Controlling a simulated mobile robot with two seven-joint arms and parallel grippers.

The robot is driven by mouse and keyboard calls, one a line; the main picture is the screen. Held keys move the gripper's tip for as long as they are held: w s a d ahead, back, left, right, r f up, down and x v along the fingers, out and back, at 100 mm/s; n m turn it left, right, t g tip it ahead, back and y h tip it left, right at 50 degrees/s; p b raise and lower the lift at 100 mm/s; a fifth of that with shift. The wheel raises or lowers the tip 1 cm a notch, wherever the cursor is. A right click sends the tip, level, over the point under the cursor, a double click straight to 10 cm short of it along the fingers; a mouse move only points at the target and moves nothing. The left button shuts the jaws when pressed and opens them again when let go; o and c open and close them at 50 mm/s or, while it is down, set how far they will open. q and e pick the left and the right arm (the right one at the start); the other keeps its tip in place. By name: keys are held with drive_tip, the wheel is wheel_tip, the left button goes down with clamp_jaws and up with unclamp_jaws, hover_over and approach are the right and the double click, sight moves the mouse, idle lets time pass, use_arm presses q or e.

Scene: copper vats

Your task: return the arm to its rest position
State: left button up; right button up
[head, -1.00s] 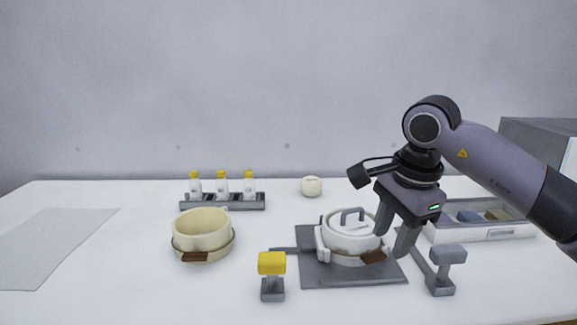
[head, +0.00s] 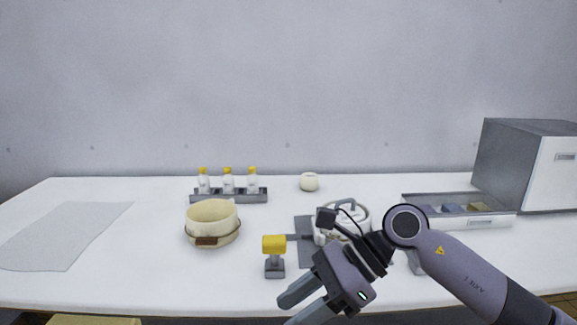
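My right gripper (head: 300,303) is low at the table's front edge, its two fingers spread apart with nothing visible between them. Its arm comes in from the right and covers part of the white lidded pot (head: 349,210) and the dark grey mat (head: 303,226) under it. The lid with its grey handle is on the pot. My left gripper is not in the head view.
A cream pot (head: 212,220) stands left of centre. A yellow-topped post (head: 274,256) stands near the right gripper. The left side holds only a flat grey sheet (head: 62,236).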

drive_tip(key=s+a+r+m+t+y+p, duration=0.2)
drive_tip(key=a+r+m+t+y, duration=0.15)
drive_tip(key=m+y, duration=0.75)
drive_tip(key=w+d+f+m+t+h+p, duration=0.1)
drive_tip(key=d+f+m+t+h, duration=0.3)
drive_tip(key=m, duration=0.6)
drive_tip(key=w+d+f+m+t+h+p, duration=0.1)
drive_tip(key=d+f+m+t+h, duration=0.2)
drive_tip(key=m+t, duration=0.5)
drive_tip(key=d+f+m+t+h+p, duration=0.15)
drive_tip(key=d+m+t+h, duration=0.3)
drive_tip(key=m, duration=0.65)
drive_tip(key=s+d+f+m+g+h+p, duration=0.1)
drive_tip(key=s+d+f+m+g+h, duration=0.2)
drive_tip(key=s+f+m, duration=0.4)
drive_tip(key=s+d+f+m+g+h, duration=0.4)
drive_tip(key=s+d+f+m, duration=0.2)
drive_tip(key=f, duration=0.5)
drive_tip(key=shift+s+d+f+m+h+p, duration=0.3)
drive_tip(key=shift+s+d+m+h+p, duration=0.1)
drive_tip(key=shift+s+d, duration=0.65)
